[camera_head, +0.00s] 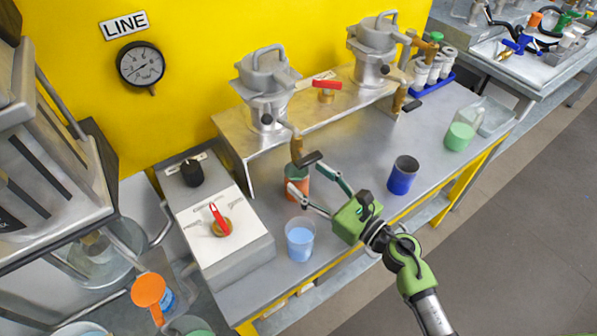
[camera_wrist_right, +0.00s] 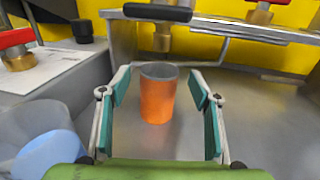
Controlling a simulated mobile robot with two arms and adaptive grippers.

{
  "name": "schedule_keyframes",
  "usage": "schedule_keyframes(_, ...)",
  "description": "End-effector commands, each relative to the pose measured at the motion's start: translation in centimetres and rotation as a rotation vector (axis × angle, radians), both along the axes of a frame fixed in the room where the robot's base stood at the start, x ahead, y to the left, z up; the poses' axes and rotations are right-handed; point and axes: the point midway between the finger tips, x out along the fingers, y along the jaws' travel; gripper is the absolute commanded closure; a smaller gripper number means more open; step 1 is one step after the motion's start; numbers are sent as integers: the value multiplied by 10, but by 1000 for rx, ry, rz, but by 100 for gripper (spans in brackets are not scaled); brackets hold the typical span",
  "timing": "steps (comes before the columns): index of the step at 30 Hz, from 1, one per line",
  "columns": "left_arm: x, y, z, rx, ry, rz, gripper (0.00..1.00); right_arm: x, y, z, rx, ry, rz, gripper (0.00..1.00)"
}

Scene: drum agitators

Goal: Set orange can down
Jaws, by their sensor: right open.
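The orange can (camera_head: 297,187) stands upright on the metal table under the left tap of the raised metal stand. It also shows in the right wrist view (camera_wrist_right: 157,98), with its dark open top visible. My right gripper (camera_head: 313,190) is open, its two fingers on either side of the can. In the right wrist view the fingers (camera_wrist_right: 160,105) have visible gaps to the can on both sides. The left gripper is not seen in either view.
A clear cup of blue liquid (camera_head: 300,240) stands near the table's front left, close to my right gripper. A blue can (camera_head: 402,175) stands to the right. A control box (camera_head: 222,235) with a red switch is at left. The stand's tap (camera_head: 300,152) hangs above the can.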

Motion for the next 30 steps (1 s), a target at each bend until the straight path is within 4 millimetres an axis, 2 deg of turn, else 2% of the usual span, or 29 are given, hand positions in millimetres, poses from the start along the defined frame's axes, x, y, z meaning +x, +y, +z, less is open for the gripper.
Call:
schedule_keyframes(3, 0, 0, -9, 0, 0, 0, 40, -21, -19, -4, -3, 2, 1, 43)
schedule_keyframes(10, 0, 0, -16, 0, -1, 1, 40, -45, -42, -2, 0, 1, 1, 43)
schedule_keyframes(15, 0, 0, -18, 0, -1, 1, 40, -51, -47, 0, -1, 1, 2, 43)
schedule_keyframes(30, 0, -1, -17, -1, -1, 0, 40, -51, -47, 1, 2, 1, 0, 43)
